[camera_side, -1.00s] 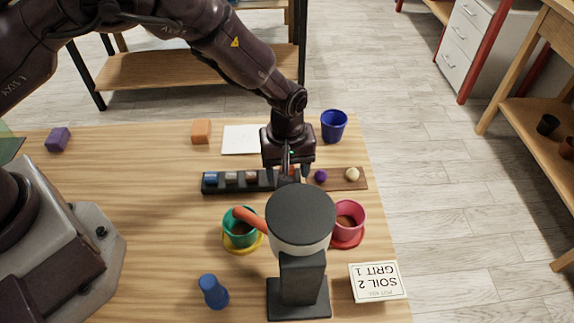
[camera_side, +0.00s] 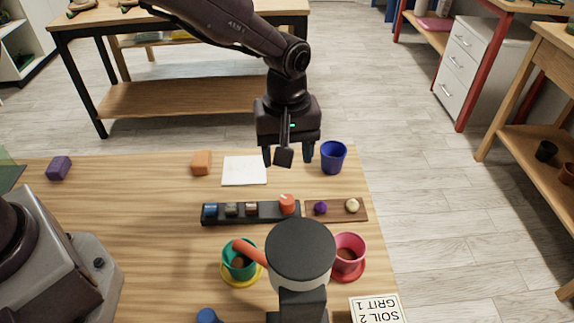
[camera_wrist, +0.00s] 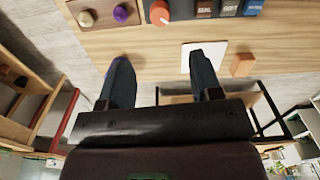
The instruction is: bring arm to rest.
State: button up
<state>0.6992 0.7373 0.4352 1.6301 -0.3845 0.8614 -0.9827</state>
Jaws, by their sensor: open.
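My gripper (camera_side: 287,156) is open and empty in the side view. It hangs fingers down above the far side of the table, between a white sheet (camera_side: 245,170) and a blue cup (camera_side: 333,157). In the wrist view its two fingers (camera_wrist: 160,65) are spread apart with nothing between them. An orange-red knob-like piece (camera_side: 287,203) stands at the right end of a dark labelled strip (camera_side: 215,220), clear of my fingers; it also shows in the wrist view (camera_wrist: 159,12).
A wooden strip (camera_side: 335,211) holds a purple ball and a pale ball. A green pot (camera_side: 239,258) and a pink pot (camera_side: 348,255) stand on saucers near a tall black-topped device (camera_side: 300,250). Orange (camera_side: 201,162) and purple (camera_side: 59,167) blocks lie farther left. Open air surrounds my gripper.

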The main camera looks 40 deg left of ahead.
jog(key=shift+r, duration=0.15)
jog(key=s+a+r+m+t, duration=0.2)
jog(key=s+a+r+m, duration=0.3)
jog(key=s+a+r, duration=0.3)
jog(key=s+a+r+m+t, duration=0.3)
jog(key=s+a+r+m, duration=0.2)
jog(key=s+a+r, duration=0.4)
jog(key=s+r, duration=0.3)
jog(key=s, duration=0.2)
jog(key=shift+t, duration=0.3)
